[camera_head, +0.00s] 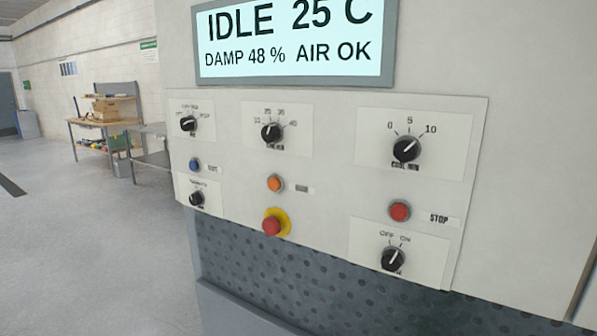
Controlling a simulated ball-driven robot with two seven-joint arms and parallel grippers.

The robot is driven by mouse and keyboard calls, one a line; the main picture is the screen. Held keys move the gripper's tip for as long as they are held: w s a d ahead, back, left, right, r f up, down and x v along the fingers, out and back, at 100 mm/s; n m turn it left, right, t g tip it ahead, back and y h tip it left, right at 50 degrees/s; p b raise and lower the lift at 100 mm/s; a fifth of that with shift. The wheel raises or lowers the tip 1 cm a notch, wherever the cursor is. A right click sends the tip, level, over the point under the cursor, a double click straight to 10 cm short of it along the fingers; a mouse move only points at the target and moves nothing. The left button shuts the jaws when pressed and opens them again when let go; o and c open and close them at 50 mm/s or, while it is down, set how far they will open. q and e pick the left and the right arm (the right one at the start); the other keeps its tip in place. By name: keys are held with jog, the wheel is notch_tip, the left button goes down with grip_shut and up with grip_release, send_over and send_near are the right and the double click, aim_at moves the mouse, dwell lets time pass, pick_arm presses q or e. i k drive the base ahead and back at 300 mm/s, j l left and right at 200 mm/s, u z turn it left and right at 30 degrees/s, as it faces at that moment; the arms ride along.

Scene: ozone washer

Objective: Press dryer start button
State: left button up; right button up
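The dryer's white control panel (330,185) fills the middle of the head view. A small blue button (194,164) is at its left, with a short label beside it that is too small to read surely. An orange button (275,183) sits to its right, with a small unreadable label. A red button (400,210) marked STOP is farther right. The display (295,42) above reads IDLE 25 C, DAMP 48 %, AIR OK. Neither of my grippers is in view.
A red mushroom button on a yellow ring (274,222) sits just below the orange button. Several black knobs surround the buttons, including an OFF/ON knob (393,258). A workbench (105,120) stands in the left background. The floor (90,250) at left is clear.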

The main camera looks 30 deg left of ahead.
aim_at(193, 165)
jog(key=u, duration=1.5)
